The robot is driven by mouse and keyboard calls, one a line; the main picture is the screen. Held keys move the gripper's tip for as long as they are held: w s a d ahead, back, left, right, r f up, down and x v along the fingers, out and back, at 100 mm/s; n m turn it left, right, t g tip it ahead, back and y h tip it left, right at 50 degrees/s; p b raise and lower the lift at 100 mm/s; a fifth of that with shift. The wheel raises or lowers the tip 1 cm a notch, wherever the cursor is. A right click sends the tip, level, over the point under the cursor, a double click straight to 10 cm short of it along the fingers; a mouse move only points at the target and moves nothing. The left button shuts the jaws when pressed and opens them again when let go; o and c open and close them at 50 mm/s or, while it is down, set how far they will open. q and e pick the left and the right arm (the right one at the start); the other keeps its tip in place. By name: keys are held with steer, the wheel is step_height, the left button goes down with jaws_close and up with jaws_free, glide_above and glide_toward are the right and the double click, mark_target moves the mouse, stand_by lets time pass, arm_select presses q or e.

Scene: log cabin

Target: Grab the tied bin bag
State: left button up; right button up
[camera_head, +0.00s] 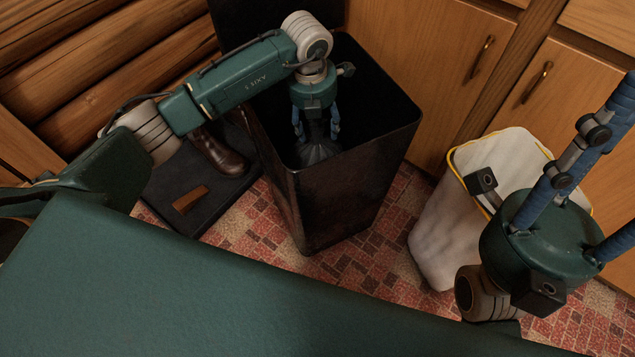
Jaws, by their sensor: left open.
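The tied bin bag (318,152) is black and shows only as a small gathered top inside a tall dark bin (345,190). The rest of the bag is lost in the dark. My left gripper (316,134) points down inside the bin's opening. Its blue fingers are open, one on each side of the gathered top. I cannot tell whether they touch it. My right gripper (622,165) is at the right edge, close to the camera, with its blue fingers spread apart and nothing seen between them. Its fingertips are partly cut off by the frame.
A white bin (440,235) with a yellow rim stands right of the dark bin, partly behind my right gripper. Wooden cabinets (420,60) stand behind both bins. A brown boot (218,150) is on a dark mat (165,190) at left. Patterned floor shows between the bins.

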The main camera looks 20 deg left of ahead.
arm_select(q)
jaws_close()
steer(key=shift+w+r, duration=0.15)
stand_by(0.4)
